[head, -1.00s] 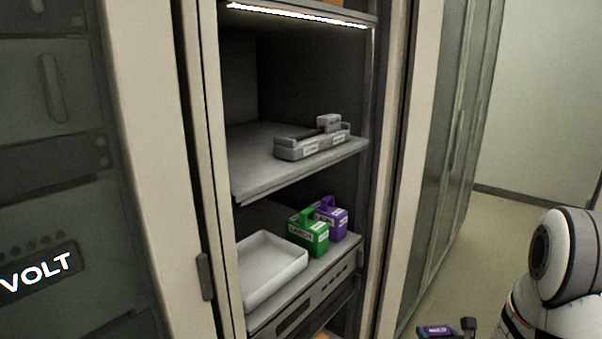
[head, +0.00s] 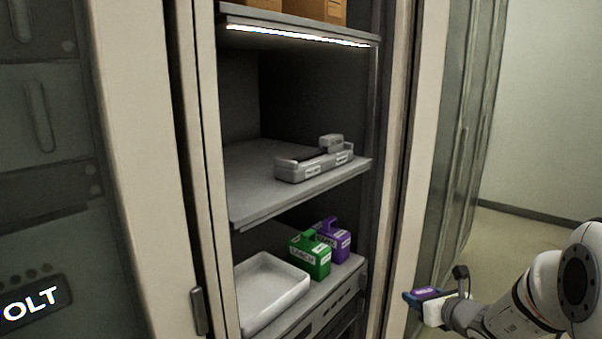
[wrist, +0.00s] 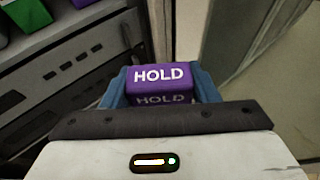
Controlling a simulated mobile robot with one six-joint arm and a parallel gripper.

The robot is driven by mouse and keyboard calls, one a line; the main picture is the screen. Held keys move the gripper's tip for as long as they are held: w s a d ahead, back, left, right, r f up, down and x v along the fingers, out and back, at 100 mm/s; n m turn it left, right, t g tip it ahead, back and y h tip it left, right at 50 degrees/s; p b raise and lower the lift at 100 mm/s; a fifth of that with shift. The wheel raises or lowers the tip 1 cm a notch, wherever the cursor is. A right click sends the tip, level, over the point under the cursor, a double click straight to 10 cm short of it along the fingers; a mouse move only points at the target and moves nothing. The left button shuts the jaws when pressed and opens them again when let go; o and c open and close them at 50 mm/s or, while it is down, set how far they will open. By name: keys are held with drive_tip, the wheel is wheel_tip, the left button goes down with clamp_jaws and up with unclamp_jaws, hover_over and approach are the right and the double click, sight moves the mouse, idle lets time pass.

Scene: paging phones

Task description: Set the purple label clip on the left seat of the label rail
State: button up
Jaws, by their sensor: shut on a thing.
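The purple label clip (wrist: 160,78), marked HOLD, is between the blue fingers of my gripper (wrist: 160,88) in the wrist view. My gripper is shut on it. In the head view the purple clip (head: 427,294) shows small at the tip of my arm, outside the cabinet at the lower right. A long grey fixture, which looks like the label rail (head: 314,167), lies on the middle shelf with small white labels on its front. A raised grey block (head: 331,142) stands at its back right. My gripper is well apart from it, lower and to the right. Details of its seats are too small to tell.
On the lower shelf stand a white tray (head: 262,318), a green block (head: 308,257) and a purple block (head: 333,238), both with handles. The cabinet's right post (head: 405,170) is between my gripper and the shelves. The middle shelf's left part (head: 245,185) is bare.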

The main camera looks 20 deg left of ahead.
drive_tip(key=a+r+n+g+y, duration=0.25)
drive_tip(key=a+r, duration=0.35)
drive_tip(key=r, duration=0.6)
drive_tip(key=n+g+y+p, duration=0.2)
drive_tip(key=n+g+y, duration=0.1)
drive_tip(key=n+g, duration=0.15)
approach(300, 156)
drive_tip(key=shift+t, duration=0.3)
drive_tip(key=w+a+p, duration=0.1)
drive_tip(key=a, duration=0.1)
drive_tip(key=w+a+p, duration=0.1)
drive_tip(key=a, duration=0.2)
drive_tip(key=w+a+r+p, duration=0.1)
drive_tip(key=a, duration=0.2)
drive_tip(key=shift+w+a, duration=0.1)
drive_tip(key=shift+w, duration=0.15)
drive_tip(key=f, duration=0.3)
drive_tip(key=shift+w+a+f, duration=0.15)
drive_tip(key=shift+a+f, duration=0.05)
drive_tip(key=shift+a, duration=0.15)
drive_tip(key=shift+d+f, duration=0.1)
drive_tip(key=shift+f, duration=0.1)
drive_tip(key=o, duration=1)
drive_tip(key=shift+o, duration=0.2)
